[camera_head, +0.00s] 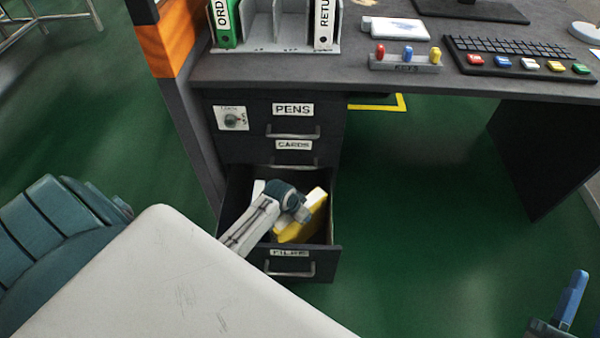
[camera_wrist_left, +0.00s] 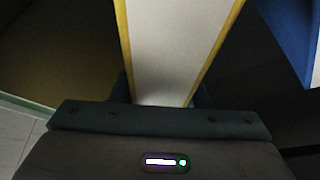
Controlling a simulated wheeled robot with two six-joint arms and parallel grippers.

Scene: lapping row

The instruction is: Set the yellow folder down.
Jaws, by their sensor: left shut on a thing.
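The yellow folder (camera_head: 303,220) is inside the open bottom drawer (camera_head: 322,259), tilted and partly hidden by my left arm. My left gripper (camera_head: 299,210) reaches down into this drawer and is shut on the folder. In the left wrist view the folder (camera_wrist_left: 180,50) shows pale pages between two yellow edges, running up from my gripper. The folder's lower end is hidden, so I cannot tell whether it touches the drawer floor. My right gripper (camera_head: 566,308) shows only in part at the bottom right corner, far from the drawer.
A blue item (camera_wrist_left: 298,35) is close on the right in the left wrist view. The cabinet (camera_head: 272,125) and desk top (camera_head: 350,78) rise behind the drawer. Green floor right of the drawer is clear.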

